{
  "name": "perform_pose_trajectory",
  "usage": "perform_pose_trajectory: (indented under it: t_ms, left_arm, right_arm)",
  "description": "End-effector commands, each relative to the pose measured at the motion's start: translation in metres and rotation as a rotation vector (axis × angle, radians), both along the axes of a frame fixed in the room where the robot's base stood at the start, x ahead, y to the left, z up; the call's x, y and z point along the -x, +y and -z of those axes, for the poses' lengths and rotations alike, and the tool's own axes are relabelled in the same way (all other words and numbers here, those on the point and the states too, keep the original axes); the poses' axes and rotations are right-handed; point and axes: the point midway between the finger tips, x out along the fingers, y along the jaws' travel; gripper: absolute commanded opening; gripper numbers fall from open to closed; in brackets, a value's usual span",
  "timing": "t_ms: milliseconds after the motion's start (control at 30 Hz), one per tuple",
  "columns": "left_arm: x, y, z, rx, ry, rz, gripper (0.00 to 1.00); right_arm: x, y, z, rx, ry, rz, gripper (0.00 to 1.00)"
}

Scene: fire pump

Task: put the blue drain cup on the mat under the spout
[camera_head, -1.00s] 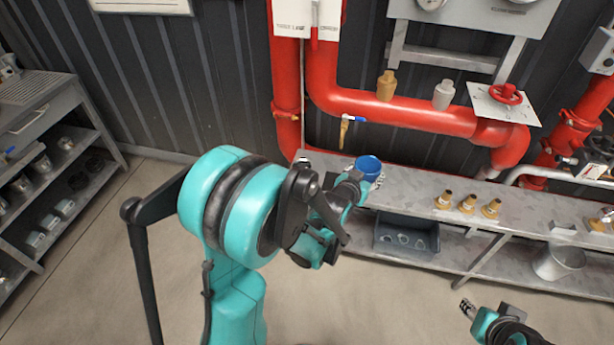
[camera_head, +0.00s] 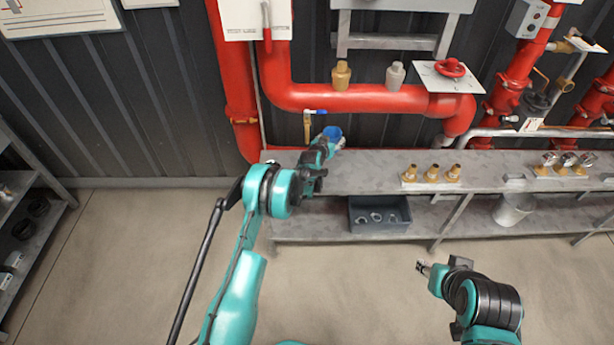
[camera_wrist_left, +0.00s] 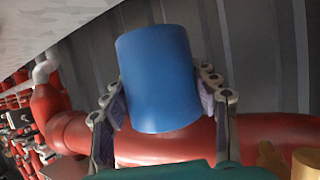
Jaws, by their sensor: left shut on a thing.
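The blue drain cup (camera_head: 332,133) is between the fingers of my left gripper (camera_head: 336,143), at the back of the grey bench. In the left wrist view the cup (camera_wrist_left: 158,78) fills the space between the two fingers (camera_wrist_left: 163,100), which are shut on it. The spout is a brass tap with a blue handle (camera_head: 308,122), just left of the cup in the head view. I cannot make out the mat; my left arm covers part of the bench there. My right gripper (camera_head: 424,268) is low in front of the bench, apart from everything; its opening is too small to tell.
The grey bench (camera_head: 375,172) carries several brass fittings (camera_head: 432,174) to the right. A dark bin (camera_head: 379,214) sits on its lower shelf, and a metal bucket (camera_head: 513,210) is farther right. A thick red pipe (camera_head: 365,99) runs behind and above the tap.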

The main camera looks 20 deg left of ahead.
Motion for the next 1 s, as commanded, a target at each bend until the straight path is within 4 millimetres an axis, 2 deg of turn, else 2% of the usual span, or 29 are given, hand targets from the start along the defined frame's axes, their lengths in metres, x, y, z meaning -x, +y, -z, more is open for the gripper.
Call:
perform_pose_trajectory:
  t_ms: [133,400,533,767,1000]
  left_arm:
    - [0.012,0.015,0.017,0.001,0.000,-0.002,0.24]
    - [0.059,0.060,0.056,0.002,0.000,-0.003,0.24]
    - [0.074,0.074,0.068,0.001,0.000,-0.002,0.24]
    - [0.082,0.080,0.078,0.000,0.000,0.001,0.24]
    - [0.082,0.080,0.113,0.000,0.000,0.001,0.24]
  right_arm:
    - [0.000,0.000,0.009,0.000,0.000,0.000,0.40]
    - [0.000,0.000,0.032,0.000,0.000,0.000,0.40]
    - [0.000,0.000,0.039,0.000,0.000,0.000,0.40]
    - [0.000,0.000,0.044,0.000,0.000,0.000,0.40]
    - [0.000,0.000,0.062,0.000,0.000,0.000,0.40]
